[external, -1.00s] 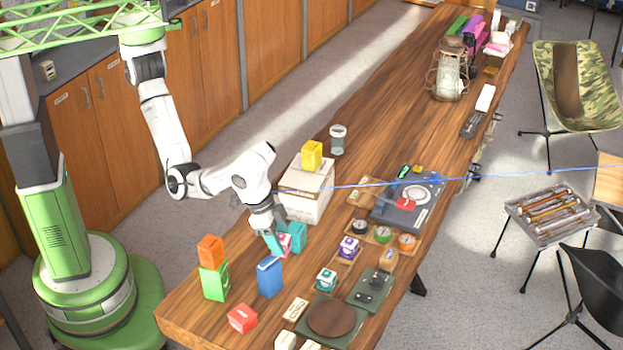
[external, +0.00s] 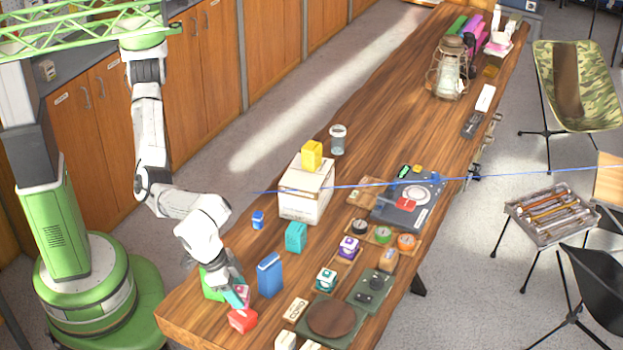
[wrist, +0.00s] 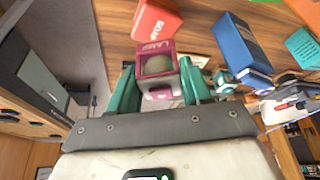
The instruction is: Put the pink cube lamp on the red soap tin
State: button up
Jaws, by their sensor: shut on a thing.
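The pink cube lamp (wrist: 155,64), marked LAMP, is held between the green fingers of my gripper (wrist: 160,88) in the wrist view. In the external view my gripper (external: 237,298) is near the table's near-left end, with a bit of the lamp (external: 244,290) showing beside the fingers. The red soap tin (external: 242,320) lies on the table just below and in front of the gripper. In the wrist view the soap tin (wrist: 156,19) shows beyond the lamp, its top bare. I cannot tell the exact height gap between lamp and tin.
A blue box (external: 270,276) stands close to the right of my gripper. A green box (external: 212,283) is behind it, partly hidden by my arm. A teal box (external: 296,237), a small blue box (external: 258,220) and a white carton (external: 305,200) stand farther back.

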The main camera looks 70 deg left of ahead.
jog(key=shift+f, duration=1.95)
jog(key=shift+f, duration=0.1)
jog(key=o, duration=1.1)
jog(key=v, duration=1.2)
